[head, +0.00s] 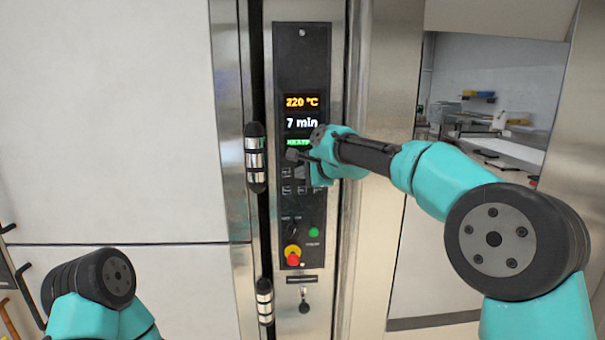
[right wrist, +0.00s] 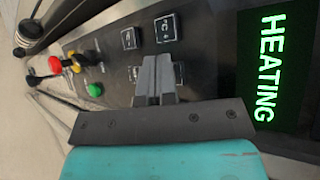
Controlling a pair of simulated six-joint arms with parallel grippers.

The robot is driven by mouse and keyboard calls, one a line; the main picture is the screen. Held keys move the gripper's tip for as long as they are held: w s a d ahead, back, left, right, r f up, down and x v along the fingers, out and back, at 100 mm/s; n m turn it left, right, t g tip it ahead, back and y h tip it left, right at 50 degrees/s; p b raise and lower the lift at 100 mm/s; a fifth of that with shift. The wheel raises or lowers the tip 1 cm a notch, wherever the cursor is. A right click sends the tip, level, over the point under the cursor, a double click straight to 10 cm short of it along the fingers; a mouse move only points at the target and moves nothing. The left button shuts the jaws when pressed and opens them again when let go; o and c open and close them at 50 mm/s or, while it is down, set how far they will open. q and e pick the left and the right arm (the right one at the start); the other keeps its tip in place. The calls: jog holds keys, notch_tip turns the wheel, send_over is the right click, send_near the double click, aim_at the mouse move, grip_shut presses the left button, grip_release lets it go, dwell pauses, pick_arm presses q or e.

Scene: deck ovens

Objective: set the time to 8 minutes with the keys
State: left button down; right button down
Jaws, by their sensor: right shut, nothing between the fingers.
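The dark control panel (head: 290,225) stands upright on the oven front. Its display (head: 302,102) reads 220 °C, then 7 min, with a green line below partly covered by my right gripper (head: 292,156). In the right wrist view the green line reads HEATING (right wrist: 268,68). Square keys (head: 287,190) sit below the display. The right wrist view shows two keys clearly (right wrist: 130,38) (right wrist: 165,28); the two beside the fingertips are partly hidden. My right gripper is shut and empty over the keys; I cannot tell whether it touches one. My left gripper is out of view.
Below the keys are a green button (head: 314,232) and a red and yellow knob (head: 292,255). Dark handles with metal bands (head: 255,158) stick out left of the panel. My left arm is low at the left. A counter with items shows at the far right.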

jog(key=shift+s, duration=0.1)
dwell(0.3)
jog(key=shift+s, duration=0.7)
jog(key=shift+w, duration=0.1)
jog(key=shift+w, duration=0.3)
jog(key=shift+w, duration=0.3)
dwell(1.4)
jog(key=shift+s, duration=0.7)
jog(key=shift+s, duration=0.1)
jog(key=s, duration=0.4)
jog(key=shift+s+d, duration=0.2)
jog(key=shift+s, duration=0.2)
